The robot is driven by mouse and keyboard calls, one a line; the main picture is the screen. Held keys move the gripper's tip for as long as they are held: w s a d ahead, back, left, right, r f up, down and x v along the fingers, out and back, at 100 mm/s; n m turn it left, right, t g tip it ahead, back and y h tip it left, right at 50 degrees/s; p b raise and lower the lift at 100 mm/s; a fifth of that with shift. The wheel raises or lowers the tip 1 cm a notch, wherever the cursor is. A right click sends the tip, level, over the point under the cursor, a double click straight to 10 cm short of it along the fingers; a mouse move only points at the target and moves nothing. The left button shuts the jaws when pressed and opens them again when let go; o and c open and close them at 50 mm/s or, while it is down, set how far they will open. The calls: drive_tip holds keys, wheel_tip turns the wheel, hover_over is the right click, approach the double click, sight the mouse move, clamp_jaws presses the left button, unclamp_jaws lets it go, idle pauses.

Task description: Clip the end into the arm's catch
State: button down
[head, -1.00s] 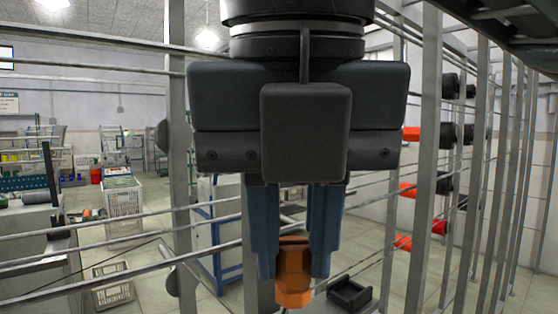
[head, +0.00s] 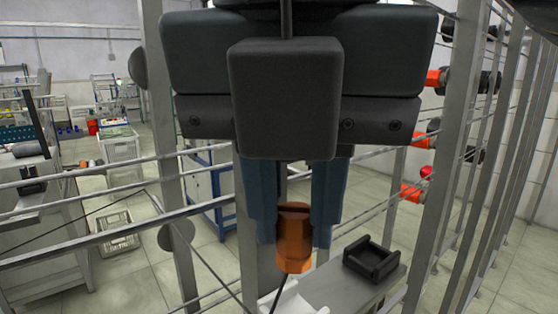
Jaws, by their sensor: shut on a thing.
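My gripper (head: 294,232) is pointed down with its two blue fingers on either side of an orange block-like end (head: 294,240), and is shut on it. A thin dark line runs from the bottom of the orange end down and up to the left across the rails. A small black open-sided holder (head: 374,259), possibly the catch, sits on a grey bar (head: 345,288) to the lower right of my gripper. The orange end is apart from it in the picture. A white piece (head: 291,299) lies below the orange end, partly cut off by the frame.
A metal frame with upright posts (head: 168,150) and horizontal rails surrounds the gripper. Orange and black bobbins (head: 415,192) sit along the right. A blue stand (head: 212,180), a white crate (head: 122,160) and a bench (head: 30,190) stand behind at left.

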sight(293, 254)
drive_tip(key=shift+f, duration=0.75)
drive_tip(key=shift+r, duration=0.1)
drive_tip(key=shift+f+b, duration=1.95)
drive_tip(key=shift+b, duration=0.55)
drive_tip(key=c, duration=0.9)
unclamp_jaws()
drive_tip(key=shift+o, duration=0.2)
drive_tip(key=shift+r, duration=0.1)
drive_tip(key=shift+b+v, duration=0.5)
drive_tip(key=shift+v, duration=3.35)
